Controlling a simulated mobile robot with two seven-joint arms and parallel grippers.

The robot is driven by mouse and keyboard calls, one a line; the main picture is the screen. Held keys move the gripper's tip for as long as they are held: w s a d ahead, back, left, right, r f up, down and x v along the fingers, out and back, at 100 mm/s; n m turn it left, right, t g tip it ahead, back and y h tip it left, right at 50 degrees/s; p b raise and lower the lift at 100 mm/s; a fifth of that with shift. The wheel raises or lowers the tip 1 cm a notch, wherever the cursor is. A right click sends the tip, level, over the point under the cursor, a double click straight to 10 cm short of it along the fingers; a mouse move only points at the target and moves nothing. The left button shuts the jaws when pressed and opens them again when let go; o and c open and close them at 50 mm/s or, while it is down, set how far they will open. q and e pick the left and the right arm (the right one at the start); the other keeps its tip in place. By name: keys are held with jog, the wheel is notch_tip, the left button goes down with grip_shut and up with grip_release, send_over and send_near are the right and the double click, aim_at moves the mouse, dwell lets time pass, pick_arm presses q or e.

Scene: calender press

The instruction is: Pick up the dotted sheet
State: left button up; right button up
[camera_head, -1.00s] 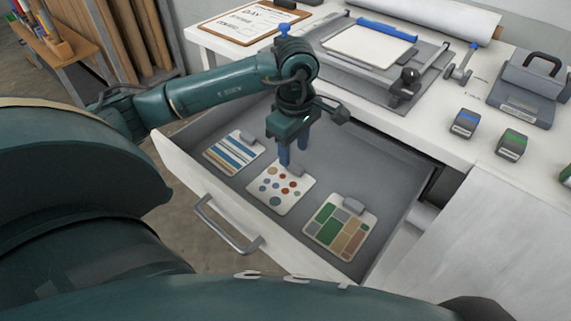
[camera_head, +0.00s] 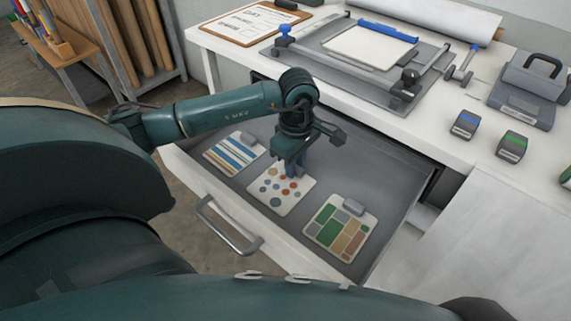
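The dotted sheet (camera_head: 277,192) lies flat in the open drawer, between two other sheets. It is white with red, blue and tan dots. My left gripper (camera_head: 294,171) points down at the sheet's far edge, where its small grey tab sits. The blue fingers are low at that tab and largely cover it. Whether the fingers are closed on the tab is too small to tell. My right gripper is not in view.
A striped sheet (camera_head: 232,152) lies left of the dotted one and a green-and-tan block-patterned sheet (camera_head: 338,230) lies right. The drawer handle (camera_head: 226,228) is at the front. On the worktop stand a press bed (camera_head: 345,75), a clipboard (camera_head: 252,27) and small dark blocks (camera_head: 464,123).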

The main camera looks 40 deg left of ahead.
pick_arm(q)
grip_shut()
